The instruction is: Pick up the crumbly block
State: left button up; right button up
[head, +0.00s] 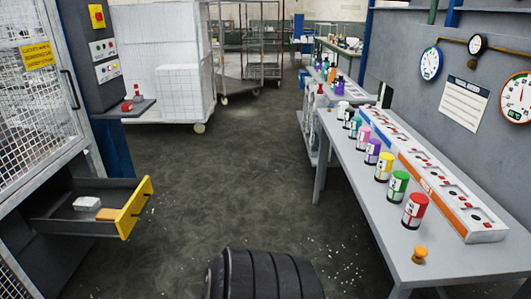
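An open drawer (62,228) with a yellow front (134,207) sticks out of the machine at the lower left. A whitish-grey block (87,203) lies in it. A smaller flat orange block (107,214) lies beside it, closer to the yellow front. At this size I cannot tell which block is crumbly. Neither of my grippers shows in the head view.
A grey bench (345,165) on the right holds several coloured canisters, a long panel box (479,229) and an orange knob (419,254). A cart (159,121) with large white blocks stands at the back. The dark floor between is open, with pale crumbs scattered.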

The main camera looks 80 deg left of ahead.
aim_at(83, 204)
jog(key=u, duration=4.1)
